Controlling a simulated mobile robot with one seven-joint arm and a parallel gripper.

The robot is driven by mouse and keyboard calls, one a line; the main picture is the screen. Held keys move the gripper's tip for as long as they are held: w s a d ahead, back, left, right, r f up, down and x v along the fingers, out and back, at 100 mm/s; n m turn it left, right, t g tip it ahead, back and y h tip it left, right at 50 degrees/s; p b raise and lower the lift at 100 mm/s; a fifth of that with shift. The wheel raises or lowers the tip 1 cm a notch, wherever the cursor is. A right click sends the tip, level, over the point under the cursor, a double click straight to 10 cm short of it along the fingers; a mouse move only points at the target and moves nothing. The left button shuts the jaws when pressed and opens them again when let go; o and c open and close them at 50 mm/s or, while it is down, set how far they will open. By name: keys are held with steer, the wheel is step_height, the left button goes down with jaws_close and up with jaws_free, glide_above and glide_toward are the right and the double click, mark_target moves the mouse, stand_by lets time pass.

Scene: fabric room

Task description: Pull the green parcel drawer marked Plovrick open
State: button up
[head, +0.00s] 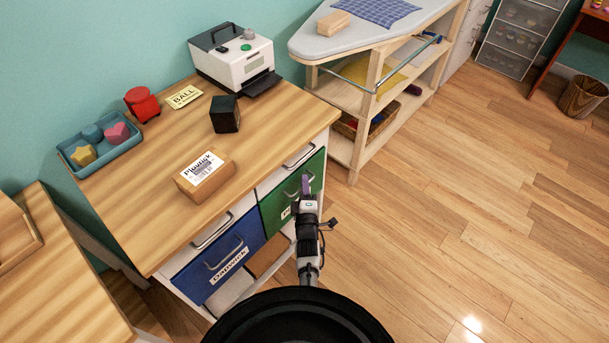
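The green drawer (270,209) is in the front of the wooden-topped cabinet, on the right side. It looks closed, its front about in line with the blue drawer beside it. It has a metal bar handle, partly hidden by my gripper. Its white label is mostly covered by my arm, so I cannot read it. My gripper (306,184) is in front of the drawer's right part, at the handle. I cannot tell whether its fingers are around the handle or whether they touch it. A brown parcel (219,184) with a white label, seemingly reading Plovrick, lies on the cabinet top.
Slim white drawers with handles sit above both. The top (150,220) holds a label printer (225,67), a dark cube (225,117) and a blue tray (75,163) of shapes. Floor to the right is clear.

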steer(key=shift+w, duration=0.1)
jaws_close()
stand_by(0.3)
